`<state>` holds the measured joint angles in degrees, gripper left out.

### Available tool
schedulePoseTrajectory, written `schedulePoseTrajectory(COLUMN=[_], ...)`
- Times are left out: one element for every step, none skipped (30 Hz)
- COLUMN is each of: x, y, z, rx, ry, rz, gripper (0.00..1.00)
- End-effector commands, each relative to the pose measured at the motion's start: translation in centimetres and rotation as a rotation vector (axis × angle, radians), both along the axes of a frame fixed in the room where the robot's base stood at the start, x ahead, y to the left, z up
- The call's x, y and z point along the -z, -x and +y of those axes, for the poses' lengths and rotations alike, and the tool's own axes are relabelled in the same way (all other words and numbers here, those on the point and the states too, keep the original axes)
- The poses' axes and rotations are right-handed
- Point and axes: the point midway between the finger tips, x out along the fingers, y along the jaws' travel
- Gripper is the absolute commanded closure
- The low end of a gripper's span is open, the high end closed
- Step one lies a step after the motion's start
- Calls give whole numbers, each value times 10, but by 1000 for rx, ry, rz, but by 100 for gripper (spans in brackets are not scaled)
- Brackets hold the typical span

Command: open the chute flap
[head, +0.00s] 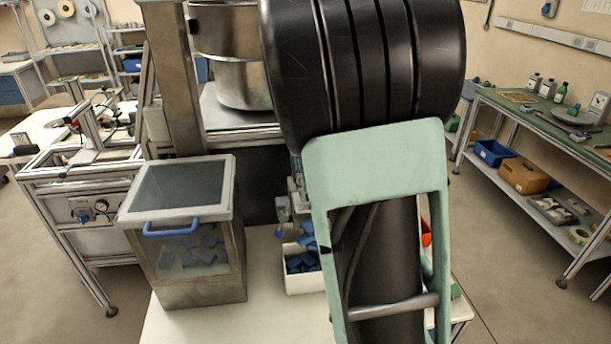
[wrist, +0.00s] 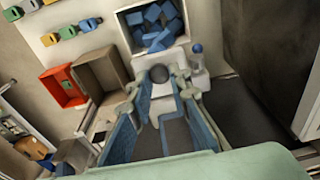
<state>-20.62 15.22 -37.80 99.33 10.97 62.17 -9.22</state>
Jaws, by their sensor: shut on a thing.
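In the wrist view my gripper (wrist: 160,92) reaches forward with its blue-padded fingers on either side of a small pale fitting with a dark round knob (wrist: 159,73). It is shut on this knobbed piece, just in front of a white bin of blue blocks (wrist: 156,22). I cannot make out the chute flap's plate or how far it stands open; my fingers cover much of that spot. In the head view my arm hides the gripper and the knob. The white bin (head: 291,281) shows there, left of my arm.
A lidded box with a blue handle (head: 171,228) stands left on the white table (head: 195,326). In the wrist view a brown tray (wrist: 100,76) and a red bin (wrist: 62,87) lie left of my fingers. A blue-topped post (wrist: 197,48) stands close on the right.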

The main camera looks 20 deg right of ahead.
Motion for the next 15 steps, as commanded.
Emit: schedulePoseTrajectory(x=[-2,-3,-4,-5,-5,-6,-6,-7,-8,-8,-8,-9,-9,-9,-10], y=[-6,-7,-9,-10,-10,-12,-13,-13,-14,-14,-15,-15,-15,-15,-16], z=[-2,-2,-2,-2,-2,-2,-2,-2,-3,-3,-3,-2,-2,-2,-3], rx=[1,1,1,1,1,1,0,0,0,1,0,0,0,0,0], ry=[0,-4,-8,-11,-14,-18,-20,-23,-25,-27,-30,-32,-35,-36,-38], rz=[15,30,50,64,80,97,109,122,136,145,155,165,173,179,187], gripper=[100,100,100,100,100,100,100,100,100,100,100,100,100,100,100])
